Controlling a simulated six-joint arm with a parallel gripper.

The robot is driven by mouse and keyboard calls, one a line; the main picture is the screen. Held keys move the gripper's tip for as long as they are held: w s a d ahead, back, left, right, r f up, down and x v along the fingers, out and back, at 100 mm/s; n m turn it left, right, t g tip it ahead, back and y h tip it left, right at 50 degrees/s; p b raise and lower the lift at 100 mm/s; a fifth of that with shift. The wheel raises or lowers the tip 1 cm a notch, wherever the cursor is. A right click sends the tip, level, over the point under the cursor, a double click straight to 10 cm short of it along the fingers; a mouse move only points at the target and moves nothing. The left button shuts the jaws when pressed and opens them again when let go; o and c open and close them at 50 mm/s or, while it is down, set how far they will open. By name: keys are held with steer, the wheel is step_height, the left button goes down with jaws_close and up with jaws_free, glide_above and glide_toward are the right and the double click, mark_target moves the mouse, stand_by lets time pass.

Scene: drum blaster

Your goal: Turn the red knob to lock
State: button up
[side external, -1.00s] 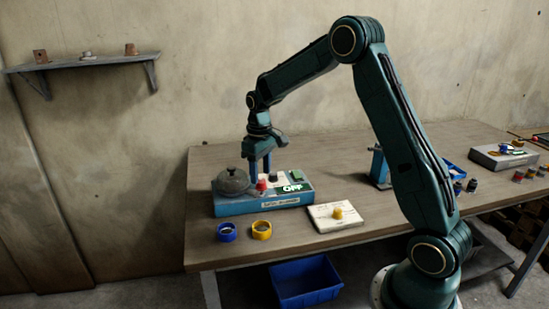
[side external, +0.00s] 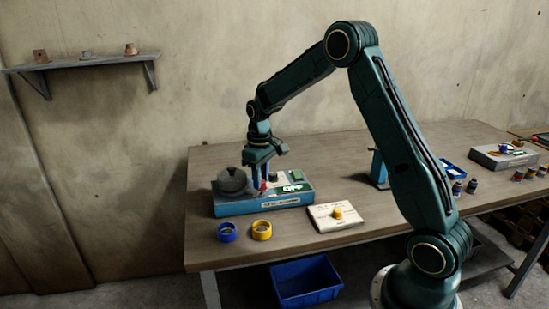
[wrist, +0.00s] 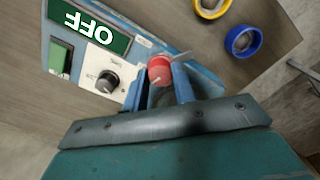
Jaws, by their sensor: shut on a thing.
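The red knob (wrist: 159,70) sits on the panel of the blue box (side external: 235,208), between my gripper's two blue fingers in the wrist view. My gripper (side external: 262,188) is lowered over the box and shut on the knob. In the side view the fingers mostly hide the knob. A green display (wrist: 88,25) on the box reads OFF, and it also shows in the side view (side external: 292,188).
A black knob (wrist: 107,81) and a green button (wrist: 60,57) are beside the red knob. A grey domed part (side external: 232,180) stands on the box's left end. A blue ring (side external: 227,232) and a yellow ring (side external: 262,230) lie in front. A white block with a yellow knob (side external: 337,211) is to the right.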

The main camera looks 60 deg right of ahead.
steer(key=shift+m, duration=0.5)
steer(key=m, duration=0.3)
steer(key=shift+m, duration=0.3)
steer(key=m, duration=1.3)
steer(key=shift+m, duration=0.3)
steer(key=o, duration=1)
steer(key=shift+r, duration=0.1)
